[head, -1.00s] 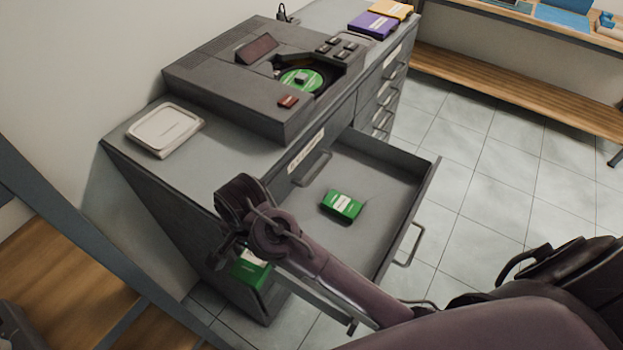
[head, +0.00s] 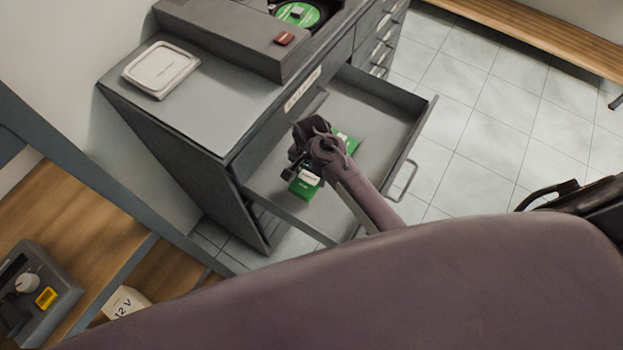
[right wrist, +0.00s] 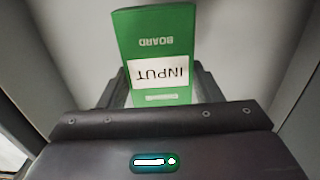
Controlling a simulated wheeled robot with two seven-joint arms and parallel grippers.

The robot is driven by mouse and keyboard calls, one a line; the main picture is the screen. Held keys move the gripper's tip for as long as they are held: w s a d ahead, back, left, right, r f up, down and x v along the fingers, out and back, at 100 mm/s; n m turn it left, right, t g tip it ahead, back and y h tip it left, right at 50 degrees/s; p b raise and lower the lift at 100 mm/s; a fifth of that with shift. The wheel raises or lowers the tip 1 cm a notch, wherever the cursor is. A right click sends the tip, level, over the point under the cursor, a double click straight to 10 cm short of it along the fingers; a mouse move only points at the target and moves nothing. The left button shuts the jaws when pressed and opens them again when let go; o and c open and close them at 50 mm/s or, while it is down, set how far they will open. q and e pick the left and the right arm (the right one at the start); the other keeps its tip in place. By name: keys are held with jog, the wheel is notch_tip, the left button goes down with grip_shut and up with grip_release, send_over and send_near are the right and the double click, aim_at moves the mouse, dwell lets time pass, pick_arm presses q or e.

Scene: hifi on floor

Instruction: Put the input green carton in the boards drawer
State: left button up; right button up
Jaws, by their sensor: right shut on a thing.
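The green input carton (head: 305,184) is in my right gripper (head: 307,170), which is shut on it. In the head view they are over the inside of the open drawer (head: 395,165), near its left end; I cannot tell whether the carton touches the drawer bottom. In the right wrist view the carton (right wrist: 160,50) shows a white label reading INPUT, upside down, between the fingers. A second green carton (head: 350,143) lies in the drawer, partly hidden behind the gripper. My left gripper is not in view.
A grey device with a green disc (head: 297,14) stands on the cabinet top (head: 215,105), beside a pale square lidded box (head: 161,69). A wooden shelf (head: 75,215) at lower left holds a box with a knob (head: 30,285). Floor right of the drawer is clear.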

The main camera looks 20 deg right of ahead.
aim_at(311, 182)
notch_tip(311, 182, down, 5)
jog(key=shift+r, duration=0.1)
jog(key=shift+f, duration=0.25)
jog(key=shift+f, duration=0.15)
jog(key=o, duration=1)
jog(key=shift+o, duration=0.2)
jog(key=shift+r, duration=0.35)
notch_tip(311, 182, up, 12)
jog(key=shift+f, duration=0.15)
jog(key=shift+f, duration=0.1)
